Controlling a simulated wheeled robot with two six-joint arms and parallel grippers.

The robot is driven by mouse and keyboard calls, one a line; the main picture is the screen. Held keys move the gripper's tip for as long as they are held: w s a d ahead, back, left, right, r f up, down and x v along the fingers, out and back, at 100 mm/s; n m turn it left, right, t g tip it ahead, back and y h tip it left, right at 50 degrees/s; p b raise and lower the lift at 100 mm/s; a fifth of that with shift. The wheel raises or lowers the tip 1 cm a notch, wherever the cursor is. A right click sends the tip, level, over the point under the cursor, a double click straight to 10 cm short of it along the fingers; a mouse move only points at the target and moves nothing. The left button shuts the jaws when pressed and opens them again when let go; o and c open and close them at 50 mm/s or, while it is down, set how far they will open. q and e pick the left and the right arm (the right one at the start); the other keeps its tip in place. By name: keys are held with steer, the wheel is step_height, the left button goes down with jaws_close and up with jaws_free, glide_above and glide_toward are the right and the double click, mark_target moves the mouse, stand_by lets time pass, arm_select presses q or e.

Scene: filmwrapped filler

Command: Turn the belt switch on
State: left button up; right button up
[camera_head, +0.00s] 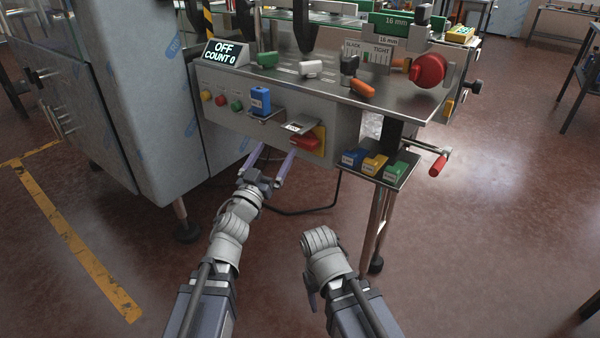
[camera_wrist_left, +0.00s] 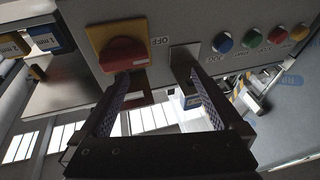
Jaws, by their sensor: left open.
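The belt switch is a red rotary knob (camera_head: 305,142) on a yellow plate (camera_head: 320,132), on the front panel of the machine. In the left wrist view the red knob (camera_wrist_left: 122,54) shows large on its yellow plate (camera_wrist_left: 98,34), with an OFF label beside it. My left gripper (camera_head: 276,164) is open and empty, just in front of and below the panel, left of the knob in the head view. In the left wrist view one finger of my left gripper (camera_wrist_left: 160,82) overlaps the knob's lower edge; I cannot tell whether they touch. My right gripper is hidden behind its wrist.
The display (camera_head: 226,53) reads OFF, COUNT 0. Red, yellow and green buttons (camera_head: 221,101) and a blue block (camera_head: 260,100) are left of the switch. A small shelf (camera_head: 398,178) with coloured blocks and a red-handled crank (camera_head: 438,165) are to the right. Floor in front is clear.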

mark_target(300, 146)
arm_select(q)
step_height(300, 146, down, 3)
steer(key=s+d+m+g+h+b, duration=0.1)
steer(key=s+d+m+h+b, duration=0.2)
steer(key=h, duration=0.2)
steer(key=p+x, duration=0.1)
steer(key=x, duration=0.3)
steer(key=p+x, duration=0.1)
steer(key=x, duration=0.1)
steer(key=shift+w+a+r+p, duration=0.1)
steer(key=shift+w+r+p, duration=0.2)
steer(key=shift+w+r, duration=0.05)
steer(key=shift+w+d+r, duration=0.15)
steer(key=shift+w+d, duration=0.2)
steer(key=shift+w, duration=0.05)
arm_select(e)
step_height(300, 146, down, 2)
arm_select(q)
steer(key=shift+c, duration=0.2)
steer(key=c, duration=1)
steer(key=shift+o, duration=0.2)
